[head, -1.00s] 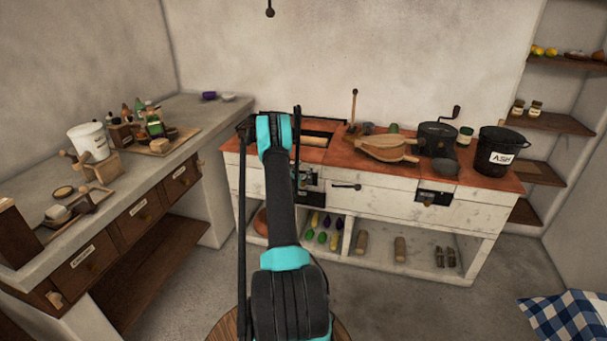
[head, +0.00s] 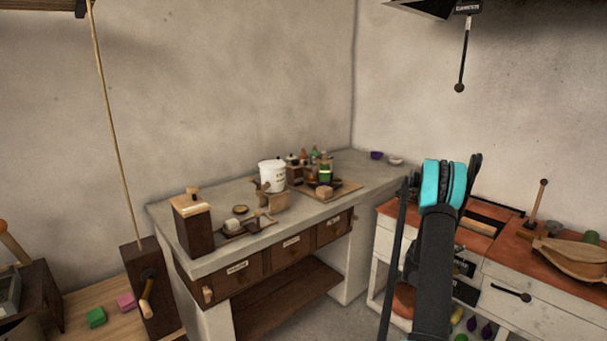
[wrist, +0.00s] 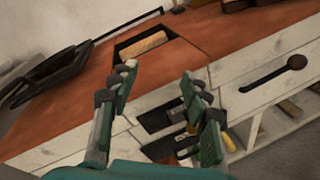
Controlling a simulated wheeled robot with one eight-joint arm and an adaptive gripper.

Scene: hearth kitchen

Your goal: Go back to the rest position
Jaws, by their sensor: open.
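My gripper (wrist: 158,85) is open and empty in the wrist view, its two green-and-grey fingers spread apart. It is over the front edge of the red-topped white cabinet (wrist: 85,95), with nothing between the fingertips. In the head view my arm rises at the right, in front of the same cabinet (head: 515,262); the fingers are hidden there.
A grey stone counter (head: 215,258) with a white bucket (head: 271,176), a wooden box (head: 192,225) and bottles stands left of my arm. Wooden bellows (head: 575,258) lie on the cabinet at the right. A black handle (head: 460,60) hangs above.

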